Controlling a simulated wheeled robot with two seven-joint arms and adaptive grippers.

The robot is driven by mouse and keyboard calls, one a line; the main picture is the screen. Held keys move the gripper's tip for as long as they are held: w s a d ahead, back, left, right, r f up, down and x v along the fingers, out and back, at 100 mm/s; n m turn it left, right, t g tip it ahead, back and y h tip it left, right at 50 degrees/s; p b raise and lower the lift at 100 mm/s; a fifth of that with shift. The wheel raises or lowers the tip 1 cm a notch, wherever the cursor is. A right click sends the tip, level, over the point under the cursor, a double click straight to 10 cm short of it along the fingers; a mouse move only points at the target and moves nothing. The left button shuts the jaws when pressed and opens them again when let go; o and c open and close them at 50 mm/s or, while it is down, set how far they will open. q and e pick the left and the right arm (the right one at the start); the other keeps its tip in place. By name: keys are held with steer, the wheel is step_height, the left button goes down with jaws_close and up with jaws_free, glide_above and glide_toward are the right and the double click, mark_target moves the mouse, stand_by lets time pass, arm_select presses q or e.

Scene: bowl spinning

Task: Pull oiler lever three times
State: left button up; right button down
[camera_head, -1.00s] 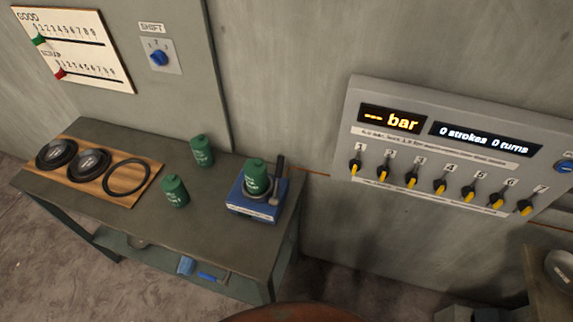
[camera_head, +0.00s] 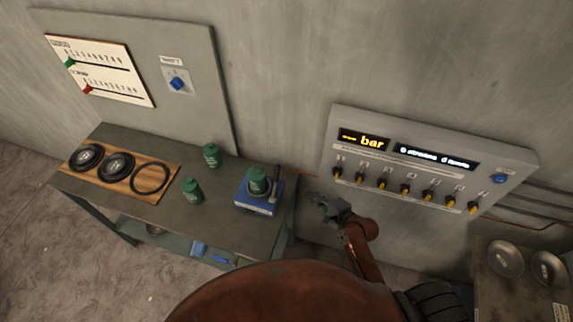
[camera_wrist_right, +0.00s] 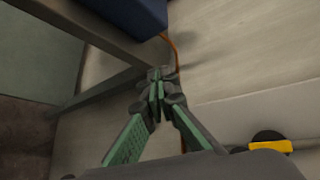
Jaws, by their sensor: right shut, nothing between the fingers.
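The oiler stands at the right end of the dark workbench (camera_head: 215,225). It has a blue base (camera_head: 256,205), a green can (camera_head: 258,180) and a dark upright lever (camera_head: 275,184) on its right side. My right gripper (camera_head: 318,201) is in the air to the right of the oiler, apart from the lever, near the bench's right end. In the right wrist view its green-padded fingers (camera_wrist_right: 156,82) are shut and empty. A dark blue box-like part (camera_wrist_right: 135,14) shows above them there; the lever cannot be made out. My left gripper is not in view.
Two green cans (camera_head: 192,190) (camera_head: 211,156) stand left of the oiler. A wooden board (camera_head: 115,176) holds black rings. A wall panel (camera_head: 430,150) with a display and several yellow-tipped switches hangs right of the gripper. A bench with metal discs (camera_head: 506,258) stands far right.

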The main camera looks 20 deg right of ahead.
mark_target(275, 184)
arm_select(q)
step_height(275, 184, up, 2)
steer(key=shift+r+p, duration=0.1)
steer(key=shift+p, duration=0.5)
arm_select(e)
step_height(275, 184, up, 10)
steer(key=a+m+t+y, duration=0.1)
steer(key=a, duration=0.1)
steer(key=shift+r, duration=0.2)
steer(key=shift+w+a, duration=0.1)
arm_select(q)
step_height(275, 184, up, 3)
steer(key=p, duration=0.3)
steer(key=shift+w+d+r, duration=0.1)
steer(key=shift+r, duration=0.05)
arm_select(e)
steer(key=w+a+f, duration=0.1)
steer(key=w+a, duration=0.5)
steer(key=shift+w+a, duration=0.25)
steer(key=shift+a, duration=0.15)
